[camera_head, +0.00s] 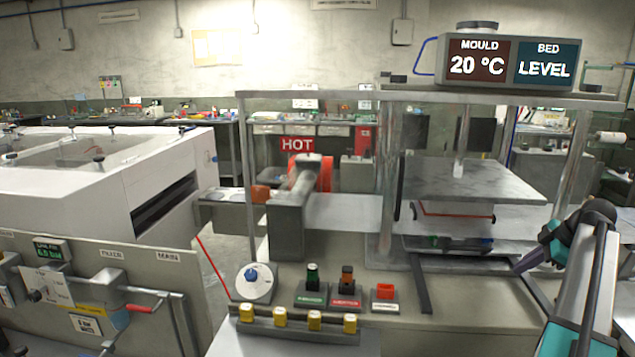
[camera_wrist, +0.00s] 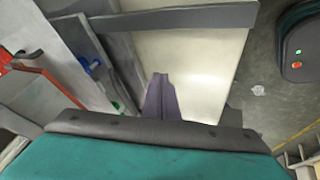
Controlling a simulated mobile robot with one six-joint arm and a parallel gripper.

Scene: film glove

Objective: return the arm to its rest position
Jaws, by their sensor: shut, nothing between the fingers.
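My arm (camera_head: 583,285) rises at the right edge of the head view, dark and teal, bent at the top. My gripper (camera_head: 522,265) points down and left from it, beside the right side of the press. In the wrist view my gripper (camera_wrist: 161,82) shows as two purple-grey fingers close together, shut and empty. They appear over a pale bench surface (camera_wrist: 190,60), and I cannot tell how far above it they are. The teal wrist housing hides the lower part of that view.
The press (camera_head: 470,180) with its metal posts stands left of my gripper. A sign reading 20 °C and LEVEL (camera_head: 508,62) is above it. Buttons (camera_head: 347,276) and several yellow-topped pieces (camera_head: 315,320) line the bench front. A white machine (camera_head: 100,180) is at left. Floor (camera_wrist: 270,95) shows beyond the bench edge.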

